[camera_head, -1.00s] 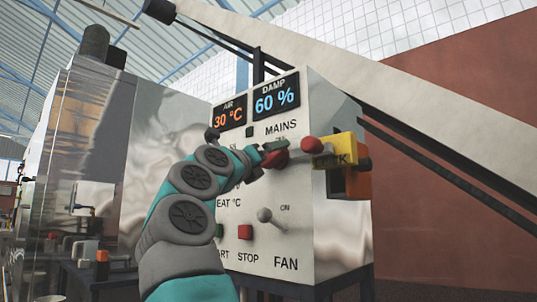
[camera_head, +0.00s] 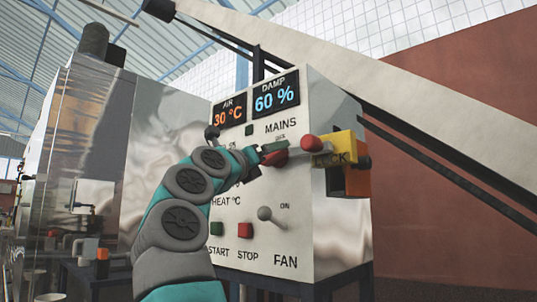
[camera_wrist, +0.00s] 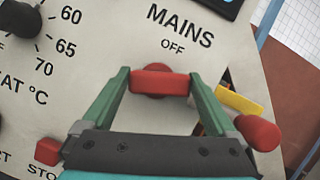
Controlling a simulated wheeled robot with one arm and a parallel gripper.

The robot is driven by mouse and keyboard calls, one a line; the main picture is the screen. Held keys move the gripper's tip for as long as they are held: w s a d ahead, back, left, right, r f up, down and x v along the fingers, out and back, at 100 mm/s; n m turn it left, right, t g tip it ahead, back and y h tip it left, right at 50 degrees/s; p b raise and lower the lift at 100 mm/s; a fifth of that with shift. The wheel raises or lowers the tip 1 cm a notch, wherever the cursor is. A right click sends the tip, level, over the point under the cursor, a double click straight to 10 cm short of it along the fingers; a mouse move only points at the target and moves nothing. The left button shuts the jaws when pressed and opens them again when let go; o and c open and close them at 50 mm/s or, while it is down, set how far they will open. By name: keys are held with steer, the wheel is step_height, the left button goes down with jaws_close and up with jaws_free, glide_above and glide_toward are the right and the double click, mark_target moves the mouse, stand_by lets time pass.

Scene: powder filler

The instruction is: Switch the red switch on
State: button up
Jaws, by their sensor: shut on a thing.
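The red switch (camera_head: 275,158) is on the white panel under the MAINS label. In the wrist view it is a red bar-shaped handle (camera_wrist: 158,81) lying across the picture, just below the word OFF. My gripper (camera_head: 269,153) is at the switch. In the wrist view its two green fingers (camera_wrist: 158,84) close on the two ends of the red handle. The gripper and wrist hide part of the switch and the panel around it in the head view.
A red knob (camera_head: 312,144) sticks out near the yellow block (camera_head: 338,147), close right of my gripper. Below are a grey FAN lever (camera_head: 265,214), a red STOP button (camera_head: 245,230) and a green START button (camera_head: 216,228). A black heat dial (camera_wrist: 19,18) is at upper left.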

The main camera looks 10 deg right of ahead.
stand_by(0.3)
steer(key=o, duration=1)
steer(key=shift+s+a+f+b, duration=0.25)
steer(key=shift+a+f+b, duration=0.05)
steer(key=shift+a+b, duration=0.1)
steer(key=b+v, duration=0.3)
steer(key=v, duration=0.3)
steer(key=shift+s+a, duration=0.25)
steer(key=shift+s, duration=0.05)
